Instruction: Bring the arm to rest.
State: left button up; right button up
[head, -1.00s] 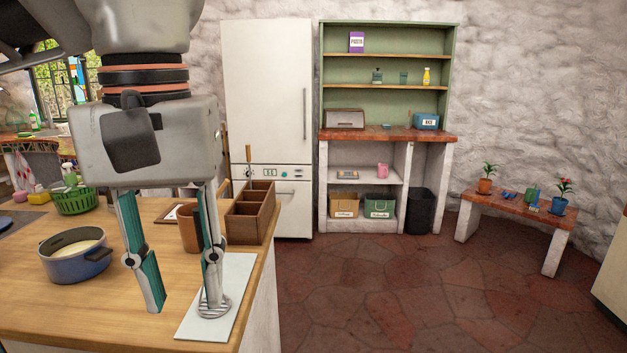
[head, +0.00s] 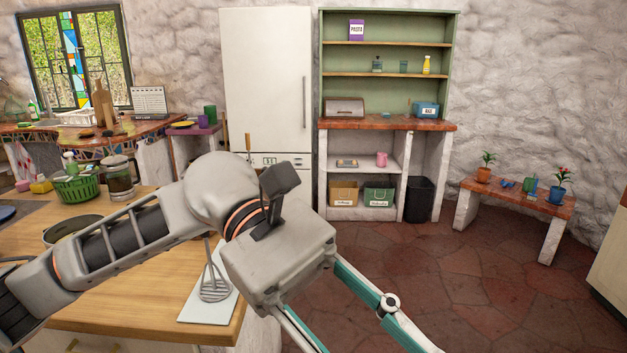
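My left arm comes in from the left across the wooden counter (head: 150,318). My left gripper (head: 362,328) points down and to the right, past the counter's right edge and over the red stone floor. Its two teal-lined fingers are spread apart, with nothing visible between them; their tips run out of the frame's bottom. A metal masher (head: 214,286) is on a white board (head: 205,309) near the counter's right edge, apart from the fingers. The upper part of its handle is hidden behind my arm. My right gripper is not in view.
A white fridge (head: 265,80), shelf unit (head: 388,130) and low plant bench (head: 515,201) stand behind. The floor (head: 430,265) between is clear.

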pick_arm(q)
jog(key=w+r+n+t+h, duration=0.2)
jog(key=w+n+t+h, duration=0.6)
jog(key=w+n+h, duration=0.9)
jog(key=w+a+f+n+t+y, duration=0.5)
jog(key=f+n+t, duration=0.45)
jog(key=n, duration=0.45)
jog(key=w+a+f+n+t+y, duration=0.2)
jog(key=a+f+n+t+y, duration=0.2)
jog(key=f+n+t+y, duration=0.75)
jog(key=s+a+f+n+g+y, duration=0.1)
jog(key=s+a+f+n+y, duration=0.1)
jog(key=a+f+n, duration=0.55)
jog(key=s+a+f+n+g+y, duration=0.1)
jog(key=a+f+n+g+y, duration=0.3)
jog(key=f, duration=0.6)
jog(key=s+a+f+n+g+y, duration=0.1)
jog(key=s+a+f+n, duration=0.2)
jog(key=s+f, duration=0.4)
jog(key=s+a+f+n+g+y, duration=0.1)
jog(key=s+a+f+n+g, duration=0.1)
jog(key=s+f, duration=0.6)
notch_tip(320, 180, down, 4)
jog(key=a+n, duration=0.1)
jog(key=n, duration=0.1)
jog(key=shift+s+r+n+p, duration=0.2)
jog(key=shift+s+n+p, duration=0.1)
jog(key=shift+p, duration=0.1)
